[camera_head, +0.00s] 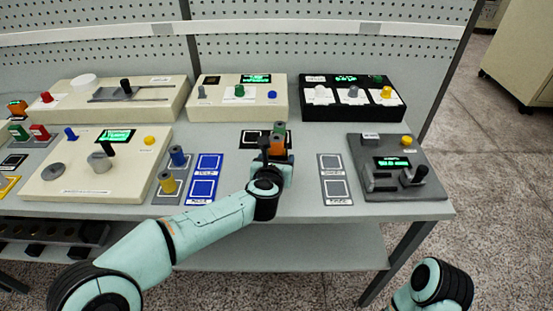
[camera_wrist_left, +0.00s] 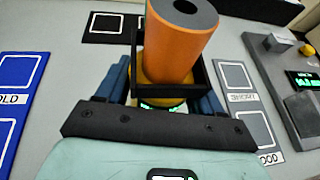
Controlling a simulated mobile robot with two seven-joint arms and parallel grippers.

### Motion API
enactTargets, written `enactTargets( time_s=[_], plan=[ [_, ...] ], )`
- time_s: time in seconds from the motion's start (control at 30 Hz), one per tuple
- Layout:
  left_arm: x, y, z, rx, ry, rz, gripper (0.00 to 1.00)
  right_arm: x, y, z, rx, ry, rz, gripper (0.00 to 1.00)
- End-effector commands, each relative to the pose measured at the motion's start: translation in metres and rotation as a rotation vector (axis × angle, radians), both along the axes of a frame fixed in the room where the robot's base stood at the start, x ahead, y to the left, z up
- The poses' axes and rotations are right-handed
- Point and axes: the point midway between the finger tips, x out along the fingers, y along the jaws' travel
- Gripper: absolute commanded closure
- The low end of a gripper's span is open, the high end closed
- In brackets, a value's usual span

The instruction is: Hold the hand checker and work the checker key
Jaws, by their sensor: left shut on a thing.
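My left gripper (camera_head: 270,174) is over the front middle of the bench. In the left wrist view its blue fingers (camera_wrist_left: 160,95) are shut on a black open-topped frame with a small green display, apparently the hand checker (camera_wrist_left: 201,78). An orange cylinder (camera_wrist_left: 181,42) with a dark hole in its top stands in the frame, tilted in this view, with yellow at its base. It also shows in the head view (camera_head: 276,147), with a green piece (camera_head: 279,128) behind it. I cannot make out the checker key. My right gripper is out of view; only part of its arm shows at bottom right.
Blue pads (camera_head: 206,176) lie left of the gripper and grey pads (camera_head: 335,180) right. Blue and yellow spools stand at left. A dark grey console (camera_head: 398,165) is at right, a cream console (camera_head: 95,165) at left. More consoles line the back. Bare bench lies between.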

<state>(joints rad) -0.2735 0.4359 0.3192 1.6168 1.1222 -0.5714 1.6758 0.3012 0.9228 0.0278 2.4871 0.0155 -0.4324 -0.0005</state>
Motion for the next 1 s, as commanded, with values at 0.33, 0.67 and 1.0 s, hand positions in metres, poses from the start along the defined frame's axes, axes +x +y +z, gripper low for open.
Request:
enactTargets(
  time_s=[0.33, 0.67, 1.0],
  plan=[
    [0.0000, -0.0003, 0.0013, -0.001, -0.004, 0.000, 0.91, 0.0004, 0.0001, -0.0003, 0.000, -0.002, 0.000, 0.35],
    [0.0000, -0.0002, 0.0000, 0.000, -0.003, 0.000, 0.91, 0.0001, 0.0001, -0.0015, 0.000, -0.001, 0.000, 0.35],
    [-0.0001, -0.0003, -0.0045, 0.000, -0.003, 0.000, 0.91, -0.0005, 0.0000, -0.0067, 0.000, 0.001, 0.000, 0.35]
  ],
)
